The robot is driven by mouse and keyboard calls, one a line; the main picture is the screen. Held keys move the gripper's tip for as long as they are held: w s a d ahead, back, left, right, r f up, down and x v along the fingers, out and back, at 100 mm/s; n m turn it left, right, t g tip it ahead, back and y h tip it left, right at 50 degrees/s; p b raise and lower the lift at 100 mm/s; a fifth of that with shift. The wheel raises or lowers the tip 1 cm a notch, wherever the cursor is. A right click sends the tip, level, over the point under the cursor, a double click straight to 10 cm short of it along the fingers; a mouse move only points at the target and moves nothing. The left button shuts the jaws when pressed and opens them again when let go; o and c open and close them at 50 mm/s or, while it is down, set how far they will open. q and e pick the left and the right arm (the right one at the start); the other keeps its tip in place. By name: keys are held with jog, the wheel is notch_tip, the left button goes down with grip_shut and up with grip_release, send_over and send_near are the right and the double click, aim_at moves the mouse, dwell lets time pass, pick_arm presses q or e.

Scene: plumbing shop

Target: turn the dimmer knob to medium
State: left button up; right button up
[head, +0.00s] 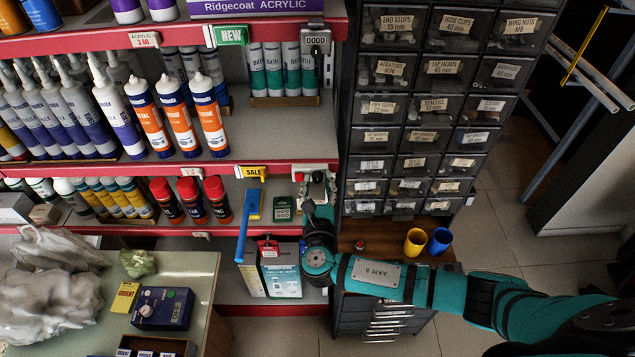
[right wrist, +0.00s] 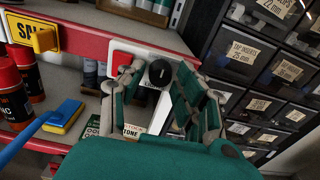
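In the right wrist view a round black knob (right wrist: 160,73) with a pale pointer mark sits on the front of the shelf edge, partly over a small label. I take it to be the dimmer knob; its setting cannot be read. My right gripper (right wrist: 159,84) has its two fingers apart, one on each side of the knob; contact is not clear. In the head view my right gripper (head: 317,184) is at the middle shelf's edge and mostly hides the knob. My left gripper is in neither view.
A white plate with a red part (right wrist: 122,58) is left of the knob. A yellow SALE tag (head: 252,172) and a blue-handled tool (head: 246,222) are nearby. Drawer cabinets (head: 430,110) stand close on the right. A blue box with a dial (head: 163,308) sits on the front-left table.

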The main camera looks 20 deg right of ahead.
grip_shut()
jog(key=m+b, duration=0.4)
jog(key=shift+f, duration=0.25)
jog(key=m+b, duration=0.4)
jog(key=m, duration=0.1)
jog(key=shift+m+b, duration=0.35)
jog(key=shift+m, duration=0.05)
jog(key=m+b, duration=0.3)
jog(key=m, duration=0.1)
jog(key=shift+b, duration=0.4)
jog(key=shift+r+m+b, duration=0.15)
jog(key=shift+m+b, duration=1.2)
jog(key=shift+m, duration=0.85)
